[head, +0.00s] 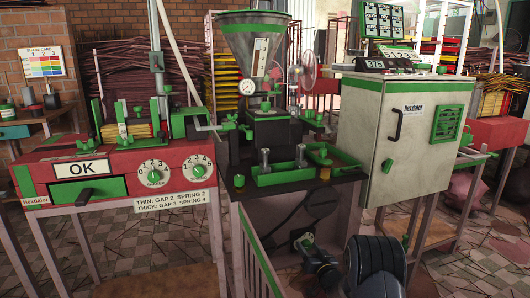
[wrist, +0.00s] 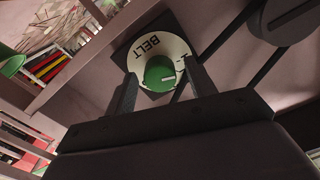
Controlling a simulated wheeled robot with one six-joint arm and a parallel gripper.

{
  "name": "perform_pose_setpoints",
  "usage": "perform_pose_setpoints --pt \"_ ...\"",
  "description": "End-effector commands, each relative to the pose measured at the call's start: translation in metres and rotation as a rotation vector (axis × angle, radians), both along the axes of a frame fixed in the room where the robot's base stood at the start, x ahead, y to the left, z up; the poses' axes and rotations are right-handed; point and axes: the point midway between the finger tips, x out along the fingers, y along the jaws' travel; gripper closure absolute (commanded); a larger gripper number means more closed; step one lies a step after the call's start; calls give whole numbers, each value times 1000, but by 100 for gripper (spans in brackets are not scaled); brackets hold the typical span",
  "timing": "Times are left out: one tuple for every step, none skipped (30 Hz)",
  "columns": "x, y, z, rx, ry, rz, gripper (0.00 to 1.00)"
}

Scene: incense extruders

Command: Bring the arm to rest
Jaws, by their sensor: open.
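My gripper (wrist: 160,68) is open. In the wrist view its two dark fingers stand on either side of a green knob (wrist: 158,76) on a round white dial marked BELT. I cannot tell whether the fingers touch the knob or stop short of it. Nothing is held. In the head view my arm is low at the bottom, right of centre, with my gripper (head: 308,249) in front of the extruder stand; the fingertips are small and hard to make out there.
Behind my gripper stands the extruder bench with a steel hopper (head: 253,45) and a green-edged tray (head: 278,178). A red machine (head: 120,165) with an OK sign is at left. A grey cabinet (head: 400,125) stands close at right. Stand legs are near my arm.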

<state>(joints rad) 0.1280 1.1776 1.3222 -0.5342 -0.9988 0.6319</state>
Motion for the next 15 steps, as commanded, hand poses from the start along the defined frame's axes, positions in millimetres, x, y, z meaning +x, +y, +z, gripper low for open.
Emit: perform_pose_setpoints --pt "0 0 4 41 14 0 47" --pt "0 0 4 66 23 -1 47" --pt "0 0 4 100 34 -1 47" --pt "-2 -1 4 119 40 -1 47" --pt "-9 -4 3 115 40 -2 47" --pt "-16 -6 2 114 40 -2 47" --pt "-21 -8 2 114 41 -2 47" --pt "-26 -9 2 112 39 -1 47" --pt "-34 -12 2 113 40 -3 47" --pt "-39 -14 2 112 40 -2 47" --pt "-44 -15 2 112 40 -3 47" --pt "-51 -18 2 111 39 -2 47" --pt "-56 -19 2 111 39 -2 47" --pt "-61 -21 2 112 38 -3 47" --pt "-67 -23 2 112 39 -4 47"
